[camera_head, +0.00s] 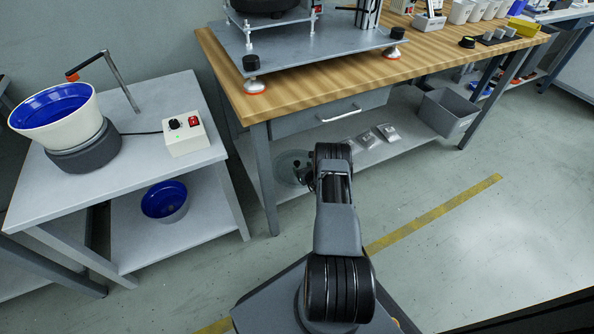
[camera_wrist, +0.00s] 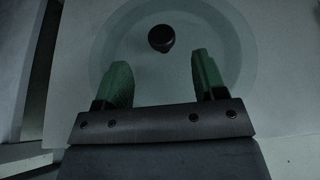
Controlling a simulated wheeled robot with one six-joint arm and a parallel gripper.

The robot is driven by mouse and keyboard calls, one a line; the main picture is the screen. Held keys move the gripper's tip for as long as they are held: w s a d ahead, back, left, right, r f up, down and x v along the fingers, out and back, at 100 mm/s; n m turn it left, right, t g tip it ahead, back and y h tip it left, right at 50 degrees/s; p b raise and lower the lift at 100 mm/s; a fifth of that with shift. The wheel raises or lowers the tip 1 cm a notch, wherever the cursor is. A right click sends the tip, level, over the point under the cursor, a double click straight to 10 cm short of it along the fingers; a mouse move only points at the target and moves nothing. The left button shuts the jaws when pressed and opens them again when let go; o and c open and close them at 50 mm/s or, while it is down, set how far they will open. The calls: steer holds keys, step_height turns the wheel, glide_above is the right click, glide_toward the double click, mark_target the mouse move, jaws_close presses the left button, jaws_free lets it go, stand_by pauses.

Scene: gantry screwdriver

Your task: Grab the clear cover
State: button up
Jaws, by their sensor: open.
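The clear cover (camera_wrist: 132,45) is a round translucent disc with a dark knob (camera_wrist: 161,38) at its centre. It lies on the lower shelf of the wooden workbench. In the head view, the clear cover (camera_head: 288,168) is partly hidden behind my arm. My gripper (camera_wrist: 161,70) shows in the wrist view with two green-padded fingers apart and nothing between them. The knob appears just beyond the fingertips, about midway between them. The gap in depth between fingers and knob is hard to judge. In the head view my arm hides most of the gripper.
The workbench's wooden top (camera_head: 290,92) and drawer (camera_head: 330,112) overhang the shelf. A bench leg (camera_head: 264,180) stands left of the cover. Flat grey parts (camera_head: 366,139) and a grey bin (camera_head: 447,112) are to the right. A side table (camera_head: 130,165) holds a feeder bowl.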

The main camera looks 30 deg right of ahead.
mark_target(298, 164)
steer(key=b+x, duration=0.3)
steer(key=x, duration=0.1)
steer(key=shift+w+d+f, duration=0.1)
steer(key=shift+w+f, duration=0.05)
steer(key=shift+f, duration=0.1)
steer(key=shift+w+f, duration=0.1)
steer(key=shift+w, duration=0.4)
steer(key=c, duration=1)
steer(key=shift+d, duration=0.1)
steer(key=shift+c, duration=0.6)
steer(key=shift+r, duration=0.25)
